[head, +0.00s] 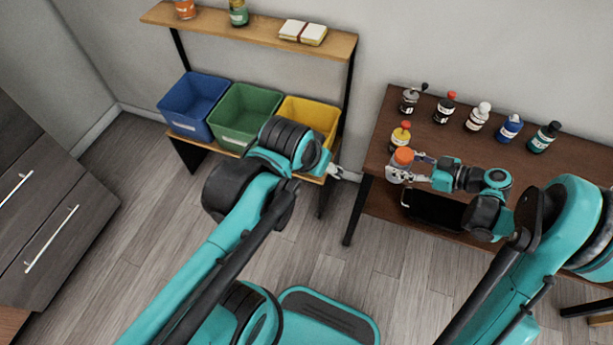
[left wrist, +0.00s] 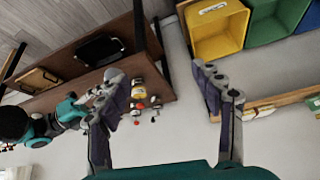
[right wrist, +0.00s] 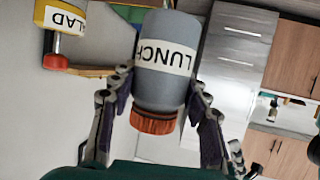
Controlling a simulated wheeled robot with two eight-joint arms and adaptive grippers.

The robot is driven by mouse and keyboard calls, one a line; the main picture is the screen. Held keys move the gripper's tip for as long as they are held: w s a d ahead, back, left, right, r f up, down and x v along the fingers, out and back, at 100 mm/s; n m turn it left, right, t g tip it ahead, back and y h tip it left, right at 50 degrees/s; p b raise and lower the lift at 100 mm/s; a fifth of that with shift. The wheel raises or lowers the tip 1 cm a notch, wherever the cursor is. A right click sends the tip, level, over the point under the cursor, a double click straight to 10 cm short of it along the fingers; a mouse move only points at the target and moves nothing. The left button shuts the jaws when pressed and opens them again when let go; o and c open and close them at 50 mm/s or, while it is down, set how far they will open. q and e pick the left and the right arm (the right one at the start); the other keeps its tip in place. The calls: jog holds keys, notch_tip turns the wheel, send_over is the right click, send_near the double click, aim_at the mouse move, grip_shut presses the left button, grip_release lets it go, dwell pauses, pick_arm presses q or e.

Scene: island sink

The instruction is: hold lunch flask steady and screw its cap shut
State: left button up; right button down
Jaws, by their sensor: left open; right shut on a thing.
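The lunch flask (right wrist: 165,62) is grey with a white LUNCH label and an orange cap (right wrist: 154,121), upside down in the right wrist view. The cap sits on the flask's mouth; how tight it is I cannot tell. In the head view the orange cap (head: 403,156) shows at the dark table's left end. My right gripper (head: 412,170) is shut on the flask's body, a finger on each side. Whether its base touches the table is hidden. My left gripper (head: 338,173) is open and empty, left of the table and apart from the flask; its spread fingers show in the left wrist view (left wrist: 160,88).
Blue, green and yellow bins (head: 312,115) stand on a shelf unit at left. Floor between is clear.

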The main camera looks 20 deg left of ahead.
pick_arm(q)
jog(key=shift+n+t, duration=0.6)
jog(key=s+f, duration=0.1)
jog(key=s+a+f, duration=0.1)
jog(key=s+f, duration=0.1)
jog(key=shift+a+f, duration=0.1)
jog(key=shift+a, duration=0.25)
